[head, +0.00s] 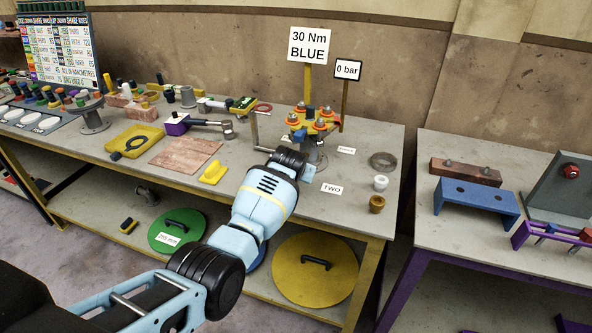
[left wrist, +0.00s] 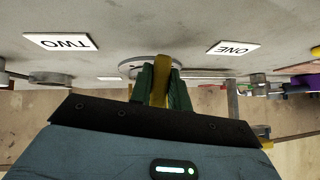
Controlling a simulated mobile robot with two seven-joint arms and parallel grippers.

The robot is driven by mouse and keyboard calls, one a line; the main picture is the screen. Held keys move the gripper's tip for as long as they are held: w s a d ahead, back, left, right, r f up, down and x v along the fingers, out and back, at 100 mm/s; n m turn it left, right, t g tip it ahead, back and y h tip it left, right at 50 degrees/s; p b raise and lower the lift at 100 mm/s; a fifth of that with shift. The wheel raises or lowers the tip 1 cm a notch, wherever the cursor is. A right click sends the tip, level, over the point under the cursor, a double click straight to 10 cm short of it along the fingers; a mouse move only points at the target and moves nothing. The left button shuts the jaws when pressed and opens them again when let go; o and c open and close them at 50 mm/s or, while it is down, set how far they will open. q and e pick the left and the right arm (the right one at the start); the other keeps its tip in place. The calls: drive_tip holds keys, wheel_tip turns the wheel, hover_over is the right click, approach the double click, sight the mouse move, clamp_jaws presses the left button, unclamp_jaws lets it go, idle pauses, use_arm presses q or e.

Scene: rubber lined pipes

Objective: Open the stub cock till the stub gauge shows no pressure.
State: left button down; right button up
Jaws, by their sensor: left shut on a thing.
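In the left wrist view my left gripper (left wrist: 160,84) is shut on a yellow handle (left wrist: 161,72), apparently the stub cock, in front of a round grey base (left wrist: 136,65). My right gripper is not in view.
Cards reading "TWO" (head: 332,189) and "ONE" (left wrist: 234,48) lie on the bench near the stub. A grey ring (head: 383,160) and small cups (head: 377,203) stand to its right. Tools and a yellow tray (head: 133,142) are to the left.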

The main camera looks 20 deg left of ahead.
use_arm(q)
drive_tip(key=shift+n+h, duration=0.5)
drive_tip(key=shift+h, duration=0.4)
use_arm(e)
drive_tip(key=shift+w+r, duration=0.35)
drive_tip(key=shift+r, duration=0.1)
use_arm(q)
drive_tip(key=c, duration=1.3)
unclamp_jaws()
